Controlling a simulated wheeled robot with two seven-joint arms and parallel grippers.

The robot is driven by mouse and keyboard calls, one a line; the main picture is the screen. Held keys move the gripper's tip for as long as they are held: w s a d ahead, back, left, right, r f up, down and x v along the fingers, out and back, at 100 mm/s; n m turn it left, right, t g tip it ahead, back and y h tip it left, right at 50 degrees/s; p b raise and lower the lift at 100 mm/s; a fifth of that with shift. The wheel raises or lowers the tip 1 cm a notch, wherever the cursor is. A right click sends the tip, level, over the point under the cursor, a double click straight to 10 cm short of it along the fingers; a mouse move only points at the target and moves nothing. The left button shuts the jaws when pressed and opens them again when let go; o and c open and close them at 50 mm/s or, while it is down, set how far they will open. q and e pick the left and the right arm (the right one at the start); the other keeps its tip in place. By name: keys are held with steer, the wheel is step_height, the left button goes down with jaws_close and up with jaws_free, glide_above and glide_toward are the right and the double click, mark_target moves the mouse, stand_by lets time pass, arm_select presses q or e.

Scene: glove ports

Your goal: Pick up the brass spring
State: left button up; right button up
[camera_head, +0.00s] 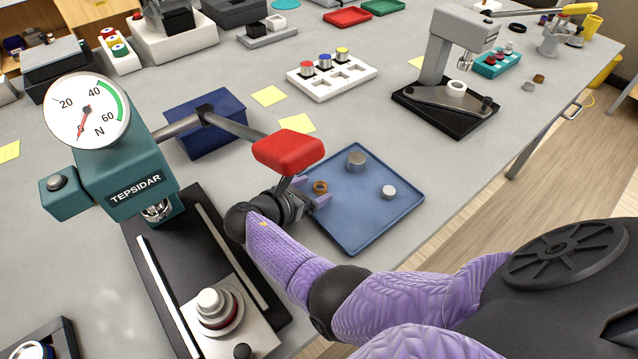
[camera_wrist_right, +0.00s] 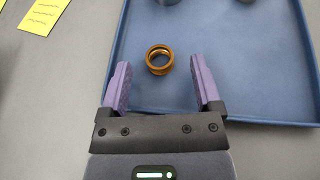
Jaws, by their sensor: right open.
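The brass spring (camera_head: 320,187) is a small coiled ring in the blue tray (camera_head: 350,239), near the tray's left side. In the right wrist view the spring (camera_wrist_right: 159,59) sits upright on the tray floor, just beyond and between the fingertips. My right gripper (camera_head: 319,200) reaches in over the tray's left edge. It also shows in the right wrist view (camera_wrist_right: 159,78), with its purple fingers apart and nothing between them. The fingers do not appear to touch the spring. My left gripper is not in view.
A red-handled lever (camera_head: 288,152) of the gauge press (camera_head: 125,185) hangs above my right gripper. A dark blue box (camera_head: 204,128) stands behind.

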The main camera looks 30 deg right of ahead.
steer(key=shift+w+d+f, duration=0.15)
steer(key=shift+d+f, duration=0.05)
steer(key=shift+d, duration=0.3)
jaws_close()
steer(key=shift+r, duration=0.1)
